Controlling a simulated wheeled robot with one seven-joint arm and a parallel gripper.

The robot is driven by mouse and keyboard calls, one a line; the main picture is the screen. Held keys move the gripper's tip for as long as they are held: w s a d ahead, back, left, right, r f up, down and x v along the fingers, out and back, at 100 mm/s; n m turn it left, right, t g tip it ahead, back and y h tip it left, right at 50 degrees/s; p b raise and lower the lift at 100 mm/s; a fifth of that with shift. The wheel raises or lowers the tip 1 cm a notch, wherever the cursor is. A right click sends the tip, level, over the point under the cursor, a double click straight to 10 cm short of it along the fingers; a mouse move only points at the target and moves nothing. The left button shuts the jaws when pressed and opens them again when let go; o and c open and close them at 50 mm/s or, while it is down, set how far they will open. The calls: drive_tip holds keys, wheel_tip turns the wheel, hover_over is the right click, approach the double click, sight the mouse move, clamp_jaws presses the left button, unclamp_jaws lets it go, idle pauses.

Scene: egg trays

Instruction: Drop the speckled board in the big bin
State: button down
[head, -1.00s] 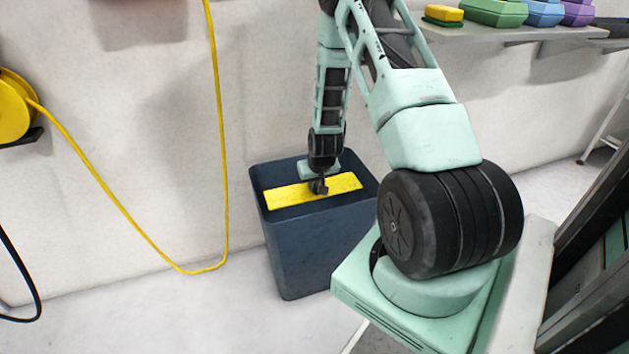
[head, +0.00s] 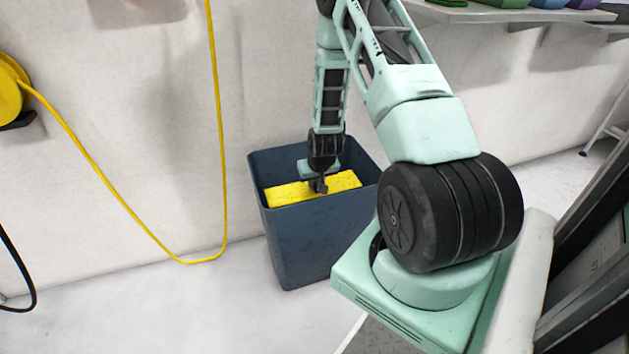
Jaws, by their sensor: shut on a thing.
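The speckled board (head: 288,194) is yellow with fine dark specks and shows at the mouth of the big bin. The big bin (head: 318,245) is dark blue and stands on the floor near the wall. My gripper (head: 319,186) points down over the bin and is shut on the board near its middle. The board's lower part is hidden behind the bin's front rim, so it sits at least partly inside. My arm covers part of the bin's right side.
A yellow cable (head: 222,150) hangs on the wall from a yellow reel (head: 10,88) at left. A shelf (head: 510,14) with coloured egg cartons runs along the wall at upper right. The floor (head: 190,310) left of the bin is clear.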

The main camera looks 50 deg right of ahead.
drive_tip(key=c, duration=1.4)
unclamp_jaws()
drive_tip(key=shift+c, duration=0.2)
drive_tip(key=p+v, duration=0.5)
drive_tip(key=v, duration=1.2)
drive_tip(key=shift+r+p, duration=0.2)
drive_tip(key=shift+p, duration=0.1)
